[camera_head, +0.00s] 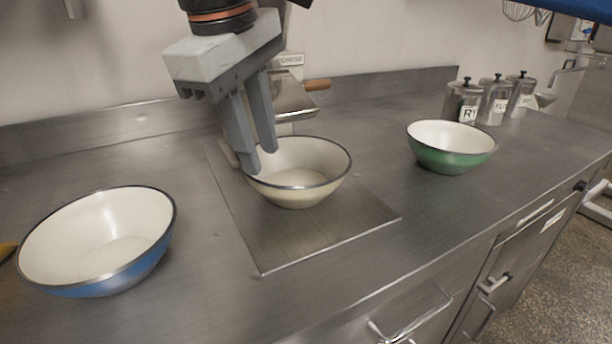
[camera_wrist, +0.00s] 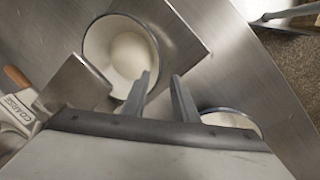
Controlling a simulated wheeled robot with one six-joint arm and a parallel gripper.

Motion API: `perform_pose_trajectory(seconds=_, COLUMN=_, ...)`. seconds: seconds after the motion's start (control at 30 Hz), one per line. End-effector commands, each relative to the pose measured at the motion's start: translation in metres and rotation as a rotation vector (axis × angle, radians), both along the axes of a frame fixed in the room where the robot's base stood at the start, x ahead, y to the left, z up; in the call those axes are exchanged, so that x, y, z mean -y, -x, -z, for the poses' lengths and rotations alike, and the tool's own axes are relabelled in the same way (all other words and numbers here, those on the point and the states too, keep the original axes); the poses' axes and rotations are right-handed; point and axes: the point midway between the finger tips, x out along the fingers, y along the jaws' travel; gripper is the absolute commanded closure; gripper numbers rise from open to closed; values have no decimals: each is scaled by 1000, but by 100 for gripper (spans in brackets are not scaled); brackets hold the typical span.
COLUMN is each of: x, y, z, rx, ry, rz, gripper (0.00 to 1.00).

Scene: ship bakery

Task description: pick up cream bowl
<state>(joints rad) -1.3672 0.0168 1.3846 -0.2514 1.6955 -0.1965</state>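The cream bowl (camera_head: 306,178), cream with a dark rim, stands upright on a square metal plate (camera_head: 300,232) in the middle of the counter. It also shows in the wrist view (camera_wrist: 128,58), upper left. My gripper (camera_head: 259,158) points down at the bowl's left rim, its two fingers apart with nothing between them. In the head view the fingers cover part of that rim; I cannot tell whether they touch it or straddle it. In the wrist view the gripper (camera_wrist: 163,84) has one finger overlapping the bowl's edge and the other beside it.
A blue bowl (camera_head: 100,240) stands at left and a green bowl (camera_head: 450,148) at right. A metal device with a wooden handle (camera_head: 318,85) is close behind the cream bowl. Labelled canisters (camera_head: 493,100) stand at back right. Counter between the bowls is clear.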

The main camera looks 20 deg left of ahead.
Motion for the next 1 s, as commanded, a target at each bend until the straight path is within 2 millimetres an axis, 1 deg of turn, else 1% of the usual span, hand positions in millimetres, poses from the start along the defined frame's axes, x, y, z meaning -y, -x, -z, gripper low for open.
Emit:
perform_pose_trajectory(seconds=0.03, x=1, y=-2, z=8, rx=0, ry=2, rz=0, gripper=74)
perform_pose_trajectory(seconds=0.1, x=1, y=-5, z=17, rx=0, ry=1, rz=0, gripper=74)
perform_pose_trajectory(seconds=0.2, x=1, y=-7, z=26, rx=0, ry=1, rz=1, gripper=74)
perform_pose_trajectory(seconds=0.43, x=1, y=-12, z=39, rx=-1, ry=2, rz=1, gripper=74)
perform_pose_trajectory(seconds=0.6, x=2, y=-23, z=61, rx=-1, ry=2, rz=1, gripper=74)
perform_pose_trajectory(seconds=0.7, x=2, y=-25, z=72, rx=-1, ry=1, rz=1, gripper=74)
perform_pose_trajectory(seconds=0.8, x=2, y=-27, z=78, rx=-1, ry=1, rz=1, gripper=74)
perform_pose_trajectory(seconds=1.0, x=2, y=-27, z=80, rx=0, ry=0, rz=1, gripper=74)
